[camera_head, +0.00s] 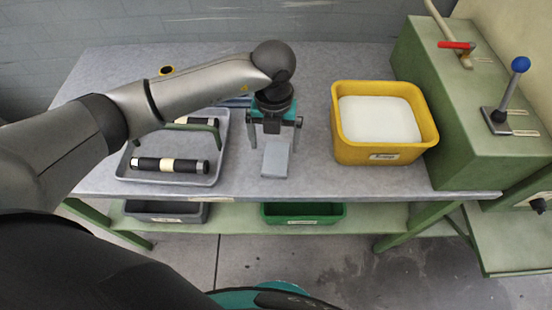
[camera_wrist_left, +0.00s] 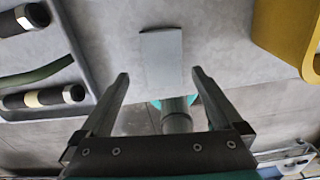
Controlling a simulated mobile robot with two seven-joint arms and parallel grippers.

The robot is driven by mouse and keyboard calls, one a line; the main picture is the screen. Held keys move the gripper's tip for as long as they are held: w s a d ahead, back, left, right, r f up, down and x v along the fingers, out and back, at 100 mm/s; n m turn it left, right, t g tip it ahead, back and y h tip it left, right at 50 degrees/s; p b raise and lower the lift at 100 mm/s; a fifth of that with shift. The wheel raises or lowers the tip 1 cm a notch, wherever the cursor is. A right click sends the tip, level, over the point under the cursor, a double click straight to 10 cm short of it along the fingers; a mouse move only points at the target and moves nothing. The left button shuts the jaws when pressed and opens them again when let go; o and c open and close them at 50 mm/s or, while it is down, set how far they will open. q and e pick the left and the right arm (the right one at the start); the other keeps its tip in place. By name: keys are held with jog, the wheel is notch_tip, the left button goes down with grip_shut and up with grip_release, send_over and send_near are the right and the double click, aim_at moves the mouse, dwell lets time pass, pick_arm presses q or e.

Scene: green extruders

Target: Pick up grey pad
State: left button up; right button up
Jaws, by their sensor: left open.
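The grey pad (camera_head: 275,163) is a small, flat, light grey rectangle lying on the grey tabletop near its front edge. In the left wrist view the pad (camera_wrist_left: 161,60) appears just beyond the fingertips, lined up with the gap between them. My left gripper (camera_head: 274,146) is open and empty, its fingers pointing down over the far end of the pad. The fingers (camera_wrist_left: 160,76) stand apart, wider than the pad, and do not appear to touch it. How high they are above it is hard to tell. My right gripper is not in view.
Left is a grey tray (camera_head: 205,180) with dark rollers and a green handle. Right is a yellow bin (camera_head: 377,153) with white contents, beside a green machine (camera_head: 425,110) with levers. Bare tabletop surrounds the pad. Grey (camera_head: 165,217) and green (camera_head: 303,219) bins sit on the shelf below.

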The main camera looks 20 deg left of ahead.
aim_at(276, 157)
pick_arm(q)
jog(key=shift+d+f, duration=0.2)
jog(key=shift+f, duration=2.55)
jog(key=shift+c, duration=0.2)
jog(key=shift+w, duration=0.1)
jog(key=c, duration=1.2)
jog(key=shift+r, duration=0.1)
notch_tip(276, 157, up, 20)
jog(key=shift+p, duration=0.65)
